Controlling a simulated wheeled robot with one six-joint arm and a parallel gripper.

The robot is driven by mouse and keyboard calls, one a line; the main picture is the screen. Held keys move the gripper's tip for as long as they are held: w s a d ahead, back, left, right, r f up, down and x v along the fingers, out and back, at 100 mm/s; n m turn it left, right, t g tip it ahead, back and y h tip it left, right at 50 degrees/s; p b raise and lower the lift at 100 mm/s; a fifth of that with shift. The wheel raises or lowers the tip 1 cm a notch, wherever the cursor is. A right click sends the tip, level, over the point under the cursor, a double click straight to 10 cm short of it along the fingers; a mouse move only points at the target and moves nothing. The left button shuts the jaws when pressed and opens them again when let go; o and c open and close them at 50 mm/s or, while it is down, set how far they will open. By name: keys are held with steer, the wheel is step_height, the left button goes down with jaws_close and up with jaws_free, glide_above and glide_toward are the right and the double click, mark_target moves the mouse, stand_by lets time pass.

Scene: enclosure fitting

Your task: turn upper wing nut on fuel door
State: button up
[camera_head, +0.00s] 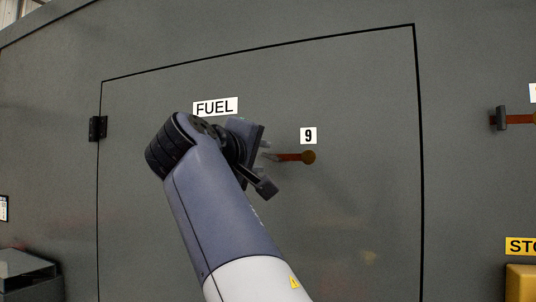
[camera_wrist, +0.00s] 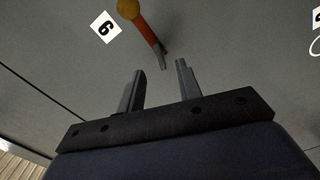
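The grey fuel door (camera_head: 350,210) fills the middle of the head view, with a white FUEL label (camera_head: 215,106) on it. An orange lever (camera_head: 291,157) with a round brass-coloured end (camera_head: 309,157) is on the door below a label 9 (camera_head: 308,135). I cannot make out a separate wing nut shape. My gripper (camera_head: 267,151) is at the lever's left end. In the wrist view my gripper (camera_wrist: 160,68) is open, and the lever (camera_wrist: 152,38) points its grey tip toward the gap between the fingertips. Contact cannot be told. My wrist hides part of the door.
A dark hinge (camera_head: 98,128) is at the door's left edge. To the right of the door is another orange lever with a dark block (camera_head: 499,118). A yellow box (camera_head: 521,283) sits lower right, below a yellow sign (camera_head: 521,246). A dark box (camera_head: 28,275) is lower left.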

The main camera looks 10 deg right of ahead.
mark_target(270, 157)
steer(key=p+x, duration=0.1)
steer(key=x, duration=0.4)
steer(key=shift+c, duration=0.4)
jaws_close()
